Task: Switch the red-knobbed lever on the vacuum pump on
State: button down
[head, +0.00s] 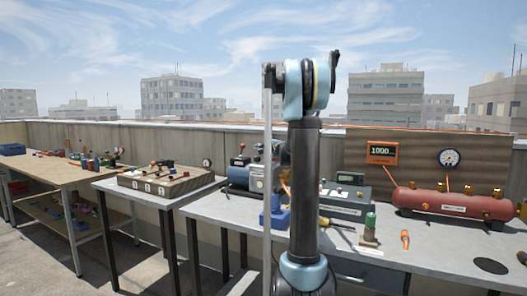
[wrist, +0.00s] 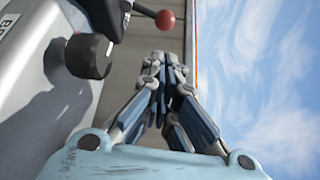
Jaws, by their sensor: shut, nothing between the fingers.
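The vacuum pump (head: 238,176) appears to be the blue machine on the grey bench in the head view, left of my upright arm. A small red knob (head: 242,147) shows at its top. In the wrist view, a red ball knob (wrist: 166,20) sits on the end of a dark lever (wrist: 143,9) that comes in from the top left. A grey housing (wrist: 40,115) with part of a printed label fills the left side. My gripper (wrist: 162,60) is shut and empty, its fingertips just below the red knob in the picture, with a visible gap between them.
A black round knob (wrist: 88,55) sticks out of the grey housing left of my fingers. A wooden block with small levers (head: 165,182) is on the table to the left.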

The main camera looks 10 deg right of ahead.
aim_at(242, 150)
jog(key=shift+f, duration=0.15)
jog(key=shift+w, duration=0.1)
jog(key=x, duration=1)
dwell(0.4)
jog(key=shift+d, duration=0.3)
jog(key=shift+a, duration=0.4)
